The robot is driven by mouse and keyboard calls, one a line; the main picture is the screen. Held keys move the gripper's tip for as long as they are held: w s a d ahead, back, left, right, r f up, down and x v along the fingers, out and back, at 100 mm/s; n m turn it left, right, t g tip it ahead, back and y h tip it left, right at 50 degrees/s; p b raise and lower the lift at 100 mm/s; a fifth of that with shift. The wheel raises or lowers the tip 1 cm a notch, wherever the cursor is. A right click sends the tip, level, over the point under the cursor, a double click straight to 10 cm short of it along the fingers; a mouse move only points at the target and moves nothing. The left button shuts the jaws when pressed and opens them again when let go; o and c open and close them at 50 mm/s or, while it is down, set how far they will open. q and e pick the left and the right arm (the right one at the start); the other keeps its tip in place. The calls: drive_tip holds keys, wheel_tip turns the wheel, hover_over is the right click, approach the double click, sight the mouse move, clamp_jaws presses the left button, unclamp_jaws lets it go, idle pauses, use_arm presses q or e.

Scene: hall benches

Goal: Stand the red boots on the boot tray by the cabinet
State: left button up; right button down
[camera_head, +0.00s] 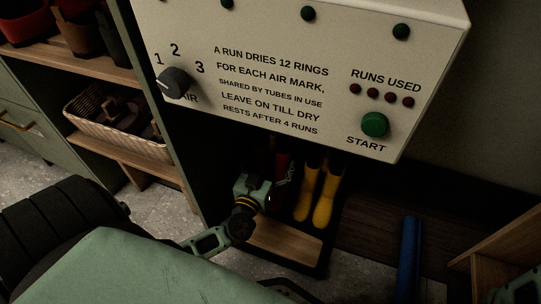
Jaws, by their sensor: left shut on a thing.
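The red boots (281,163) show only as a dark red patch in the shadow under the panel, left of the yellow boots. My left gripper (284,183) reaches in from the left and is shut on them; its fingers are dark and partly lost in shadow. The boot tray (285,241) has a wooden base and a dark rim, and its front part is bare. Whether the red boots touch the tray is hidden by my gripper and shadow. My right gripper is not in view.
Yellow boots (326,197) stand upright on the tray, close to my left gripper. A white drying panel (290,50) with a dial and green button overhangs the tray. A blue tube (409,255) stands at right. Shelves hold a wicker basket (115,115) at left.

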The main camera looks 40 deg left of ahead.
use_arm(q)
drive_tip(key=shift+r, duration=0.15)
drive_tip(key=shift+f, duration=0.6)
drive_tip(key=o, duration=1.7)
drive_tip(key=shift+o, duration=0.2)
